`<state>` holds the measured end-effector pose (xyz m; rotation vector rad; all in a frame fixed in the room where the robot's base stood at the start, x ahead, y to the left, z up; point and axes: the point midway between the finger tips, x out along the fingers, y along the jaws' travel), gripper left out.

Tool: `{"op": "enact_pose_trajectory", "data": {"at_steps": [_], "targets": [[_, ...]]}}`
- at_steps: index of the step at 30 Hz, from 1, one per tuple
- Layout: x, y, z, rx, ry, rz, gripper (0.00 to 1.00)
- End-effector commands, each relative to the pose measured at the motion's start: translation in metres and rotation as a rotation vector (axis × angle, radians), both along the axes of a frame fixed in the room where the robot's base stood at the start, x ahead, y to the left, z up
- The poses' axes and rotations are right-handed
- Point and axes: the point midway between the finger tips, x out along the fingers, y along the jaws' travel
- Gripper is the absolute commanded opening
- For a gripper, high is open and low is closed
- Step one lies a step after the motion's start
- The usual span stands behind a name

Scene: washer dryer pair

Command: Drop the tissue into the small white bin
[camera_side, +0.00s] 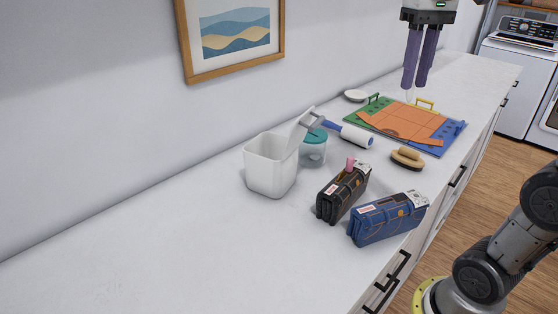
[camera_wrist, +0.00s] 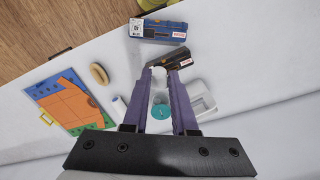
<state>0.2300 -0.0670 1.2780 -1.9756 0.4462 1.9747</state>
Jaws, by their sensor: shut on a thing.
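My gripper (camera_side: 415,86) is high at the upper right of the side view, above the counter near the folding board, with its two purple fingers pointing down. In the wrist view the fingertips (camera_wrist: 159,70) are shut on a small white tissue (camera_wrist: 158,74). In the side view only a faint pale bit of the tissue (camera_side: 409,96) shows under the fingertips. The small white bin (camera_side: 270,165) stands upright on the counter, open at the top, well to the left of my gripper. It also shows in the wrist view (camera_wrist: 204,104), right of the fingers.
A teal-lidded jar (camera_side: 314,148) and a lint roller (camera_side: 350,134) are beside the bin. A black pouch (camera_side: 343,192) and blue pouch (camera_side: 388,218) lie in front. A brush (camera_side: 408,158) and colored board (camera_side: 405,124) are farther right. The counter left of the bin is clear.

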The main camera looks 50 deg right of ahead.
Motion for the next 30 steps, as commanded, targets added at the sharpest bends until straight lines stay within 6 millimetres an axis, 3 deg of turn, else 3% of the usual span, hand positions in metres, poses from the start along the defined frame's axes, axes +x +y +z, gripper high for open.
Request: {"op": "enact_pose_trajectory", "data": {"at_steps": [1, 8, 18, 24, 30], "targets": [[0.019, -0.001, 0.002, 0.0, 0.003, 0.004, 0.0], [0.096, -0.001, 0.003, 0.0, 0.003, 0.003, 0.0], [0.202, 0.016, -0.023, 0.0, 0.003, 0.003, 0.0], [0.24, 0.029, -0.042, 0.001, 0.002, 0.002, 0.0], [0.264, 0.038, -0.058, 0.001, 0.002, 0.001, 0.0]]}}
